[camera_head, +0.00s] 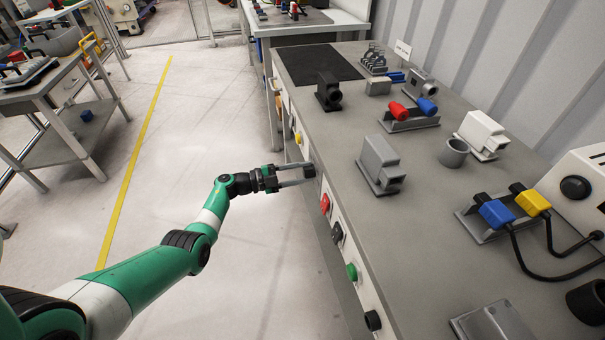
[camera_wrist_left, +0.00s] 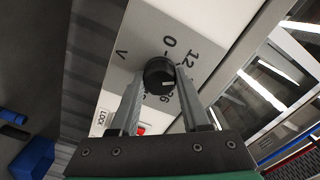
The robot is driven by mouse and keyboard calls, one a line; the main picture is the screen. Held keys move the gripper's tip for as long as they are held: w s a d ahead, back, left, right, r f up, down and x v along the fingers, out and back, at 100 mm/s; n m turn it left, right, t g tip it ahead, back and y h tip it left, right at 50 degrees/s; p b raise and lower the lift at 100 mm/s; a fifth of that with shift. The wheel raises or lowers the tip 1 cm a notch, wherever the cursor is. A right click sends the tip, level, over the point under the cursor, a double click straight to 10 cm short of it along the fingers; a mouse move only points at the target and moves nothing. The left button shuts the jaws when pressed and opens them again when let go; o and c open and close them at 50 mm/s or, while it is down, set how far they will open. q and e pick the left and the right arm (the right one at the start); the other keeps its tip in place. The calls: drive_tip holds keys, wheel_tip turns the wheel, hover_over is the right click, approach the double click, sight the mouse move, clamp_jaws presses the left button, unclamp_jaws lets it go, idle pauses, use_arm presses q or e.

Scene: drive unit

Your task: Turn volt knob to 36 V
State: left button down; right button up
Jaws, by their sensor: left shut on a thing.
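The volt knob (camera_head: 309,171) is a round black knob on the front panel of the workbench. A short white mark on the knob points right, toward the right finger, which hides part of the scale. My left gripper (camera_head: 299,175) is shut on the knob, one finger on each side; both fingers also show in the left wrist view (camera_wrist_left: 161,80). My right gripper is not in view.
Along the same panel are a yellow button (camera_head: 298,138), a red switch (camera_head: 325,204), a black socket or switch (camera_head: 337,232), a green button (camera_head: 351,271) and another black knob (camera_head: 373,320). Grey fixtures and plugs stand on the bench top (camera_head: 330,130). The floor left of the bench is clear.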

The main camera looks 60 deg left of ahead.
use_arm(q)
drive_tip(key=shift+m, duration=8.3)
drive_tip(key=shift+c, duration=1.9)
unclamp_jaws()
